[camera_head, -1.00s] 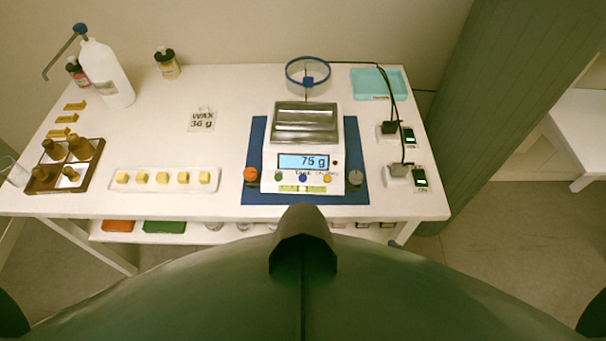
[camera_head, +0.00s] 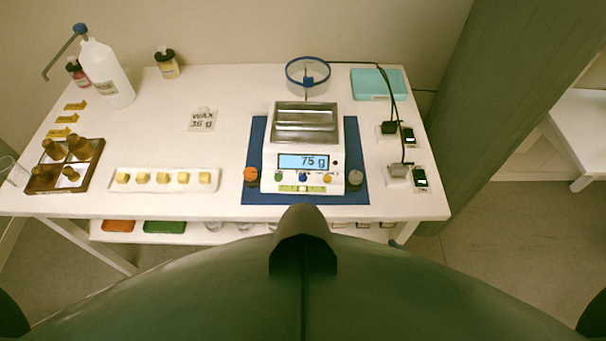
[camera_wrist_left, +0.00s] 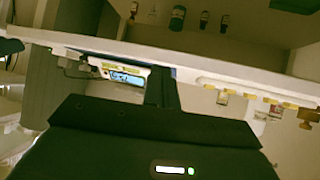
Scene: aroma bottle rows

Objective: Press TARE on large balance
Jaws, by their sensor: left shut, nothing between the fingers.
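The large balance (camera_head: 268,172) stands on a blue mat (camera_head: 254,150) in the middle of the table, with a steel pan on top. Its lit display (camera_head: 303,161) reads 75 g. Below it is a row of small coloured buttons, with the blue TARE button (camera_head: 302,178) near the middle. In the left wrist view my left gripper (camera_wrist_left: 162,88) is shut and empty. The balance's lit display (camera_wrist_left: 128,78) shows beyond it to the left; the fingers look apart from it, but depth is hard to judge. My right gripper is in neither view.
A clear blue-rimmed dish (camera_head: 308,76) stands behind the balance. Black plugs and cables (camera_head: 398,125) lie to its right, near a teal tray (camera_head: 378,84). A white tray (camera_head: 164,189) of yellow cubes and a brown bottle rack (camera_head: 85,180) are at left.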

